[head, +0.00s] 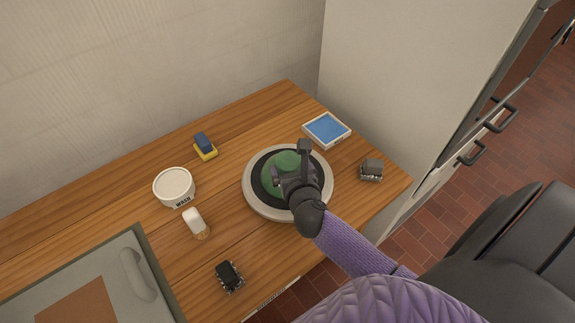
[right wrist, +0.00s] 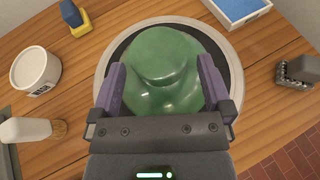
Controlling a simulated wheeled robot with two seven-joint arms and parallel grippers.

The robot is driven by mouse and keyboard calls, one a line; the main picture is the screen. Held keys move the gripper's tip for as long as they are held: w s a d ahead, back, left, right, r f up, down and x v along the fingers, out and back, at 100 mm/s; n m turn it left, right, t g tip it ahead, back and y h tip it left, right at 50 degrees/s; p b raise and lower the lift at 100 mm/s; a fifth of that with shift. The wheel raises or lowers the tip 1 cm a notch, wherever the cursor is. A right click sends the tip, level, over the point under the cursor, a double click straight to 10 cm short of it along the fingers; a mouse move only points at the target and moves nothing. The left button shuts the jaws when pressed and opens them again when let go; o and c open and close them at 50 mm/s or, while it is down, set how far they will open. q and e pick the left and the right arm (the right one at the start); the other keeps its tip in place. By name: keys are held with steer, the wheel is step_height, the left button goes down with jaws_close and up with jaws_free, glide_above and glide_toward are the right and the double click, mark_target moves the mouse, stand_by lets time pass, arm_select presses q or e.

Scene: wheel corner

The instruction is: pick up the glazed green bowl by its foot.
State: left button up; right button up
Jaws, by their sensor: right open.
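The glazed green bowl (head: 287,158) sits upside down on the dark disc of a round pale wheel (head: 254,200), its foot facing up. In the right wrist view the bowl (right wrist: 160,50) shows its round foot near the middle. My right gripper (head: 292,166) is above the wheel, over the bowl. Its fingers (right wrist: 162,82) are open, one on each side of the bowl in the picture. I cannot tell whether they touch it or how high they are. The hand hides part of the bowl in the head view. My left gripper is out of view.
A white tub labelled WASH (head: 174,186), a brush (head: 195,222) and a blue-and-yellow block (head: 205,146) lie left of the wheel. A blue-topped tray (head: 327,130) and dark small blocks (head: 371,170) (head: 228,275) are nearby. A grey-edged board (head: 100,270) fills the left front.

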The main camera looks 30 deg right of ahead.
mark_target(288, 161)
steer(key=b+x, duration=0.1)
steer(key=x, duration=0.2)
steer(key=shift+w+d, duration=0.1)
steer(key=shift+w, duration=0.2)
steer(key=shift+r, duration=0.1)
steer(key=c, duration=1.2)
steer(key=shift+c, duration=0.3)
steer(key=shift+r, duration=0.1)
